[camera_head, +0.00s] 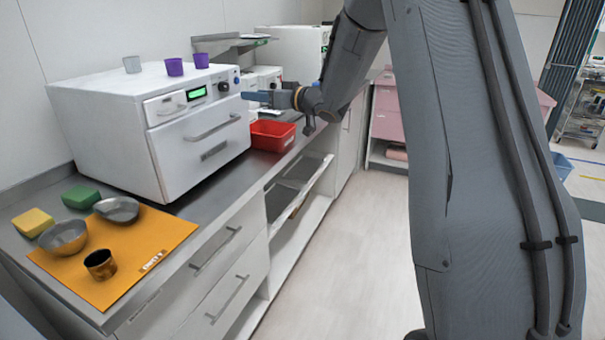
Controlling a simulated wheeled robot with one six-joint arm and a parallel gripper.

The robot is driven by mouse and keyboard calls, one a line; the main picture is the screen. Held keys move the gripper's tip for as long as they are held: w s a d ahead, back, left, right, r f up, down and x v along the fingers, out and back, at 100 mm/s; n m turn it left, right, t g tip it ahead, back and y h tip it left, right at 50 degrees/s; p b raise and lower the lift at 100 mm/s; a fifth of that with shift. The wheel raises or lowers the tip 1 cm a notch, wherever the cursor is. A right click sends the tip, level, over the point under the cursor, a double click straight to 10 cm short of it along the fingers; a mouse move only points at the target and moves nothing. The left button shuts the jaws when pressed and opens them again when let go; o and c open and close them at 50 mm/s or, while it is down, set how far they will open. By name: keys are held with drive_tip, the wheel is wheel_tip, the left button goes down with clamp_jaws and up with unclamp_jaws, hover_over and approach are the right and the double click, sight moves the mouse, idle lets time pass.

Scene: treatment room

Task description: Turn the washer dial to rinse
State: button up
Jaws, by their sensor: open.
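The washer (150,120) is a white box-shaped machine on the steel counter at the left. Its front has a small green display (196,92) and a dark round dial (223,87) near the right end of the panel. My gripper (250,97) is in front of the washer's right end, pointing left, close to the dial. A gap to the dial shows in the picture, but its depth is hard to judge. My gripper is open and seen from the side, with nothing visible in it. The dial's markings are too small to read.
A red bin (272,136) stands on the counter below my gripper. The floor (350,250) is clear.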

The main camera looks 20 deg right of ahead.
drive_tip(key=s+d+f+m+g+h+b, duration=0.1)
drive_tip(key=s+d+f+m+g+h, duration=0.1)
drive_tip(key=s+f+h, duration=0.3)
drive_tip(key=s+d+f+m+g+h+b, duration=0.1)
drive_tip(key=s+d+f+m+g+h, duration=0.2)
drive_tip(key=s+f, duration=0.8)
drive_tip(key=s+d+h, duration=0.2)
drive_tip(key=shift+s+d+f+g+h, duration=0.2)
drive_tip(key=shift+d+f+g+h, duration=0.1)
drive_tip(key=shift+f+g, duration=0.1)
drive_tip(key=s+a+f+g, duration=0.1)
drive_tip(key=s+f+g, duration=0.1)
drive_tip(key=s, duration=0.7)
drive_tip(key=s+a+f+g, duration=0.1)
drive_tip(key=s+f+g, duration=0.1)
drive_tip(key=s, duration=0.7)
drive_tip(key=s+a+f+g, duration=0.2)
drive_tip(key=s+g, duration=0.2)
drive_tip(key=s, duration=0.5)
drive_tip(key=shift+s+f+m, duration=0.25)
drive_tip(key=shift+f+m, duration=0.05)
